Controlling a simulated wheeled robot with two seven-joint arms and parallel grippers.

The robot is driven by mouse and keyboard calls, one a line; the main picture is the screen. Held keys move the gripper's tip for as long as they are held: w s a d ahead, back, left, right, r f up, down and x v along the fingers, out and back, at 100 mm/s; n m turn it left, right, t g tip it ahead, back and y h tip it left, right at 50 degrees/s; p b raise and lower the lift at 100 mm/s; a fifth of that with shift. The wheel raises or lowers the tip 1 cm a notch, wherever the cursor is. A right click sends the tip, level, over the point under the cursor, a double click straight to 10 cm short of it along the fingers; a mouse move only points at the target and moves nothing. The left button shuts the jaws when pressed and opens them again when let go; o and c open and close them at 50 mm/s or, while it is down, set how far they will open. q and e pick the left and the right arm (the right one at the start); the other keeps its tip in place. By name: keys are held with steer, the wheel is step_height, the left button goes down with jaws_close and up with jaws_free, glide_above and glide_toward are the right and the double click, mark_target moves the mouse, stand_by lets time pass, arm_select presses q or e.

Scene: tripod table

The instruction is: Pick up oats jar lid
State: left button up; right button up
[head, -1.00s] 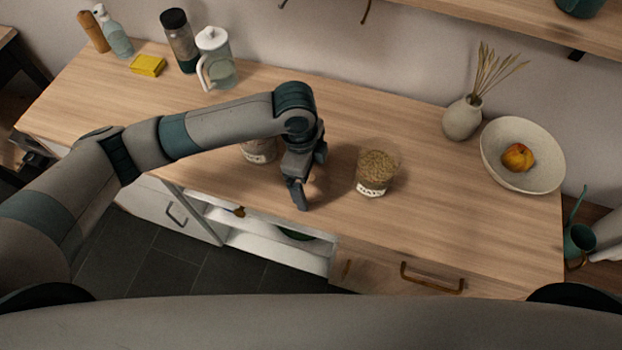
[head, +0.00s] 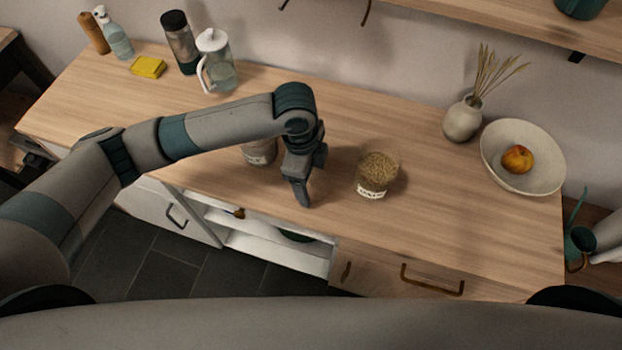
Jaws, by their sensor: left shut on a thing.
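The oats jar (head: 373,186) is a clear glass jar with a pale label, standing upright on the counter right of centre. Its top looks open, with oats showing. My left gripper (head: 304,198) points down at the counter, left of the oats jar and apart from it. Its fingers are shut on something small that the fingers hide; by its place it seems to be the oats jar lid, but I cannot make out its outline. A second jar (head: 258,155) stands behind my left arm, partly hidden. My right gripper is out of view.
On the wooden counter (head: 420,225), a bowl with a fruit (head: 517,158) and a vase (head: 463,119) stand at the right. A pitcher (head: 218,65), dark bottle (head: 180,42) and yellow sponge (head: 147,67) stand back left. The counter's front edge lies just below the gripper.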

mark_target(311, 178)
arm_select(q)
step_height(311, 178, up, 10)
steer(key=shift+f+b, duration=0.1)
steer(key=shift+b, duration=1)
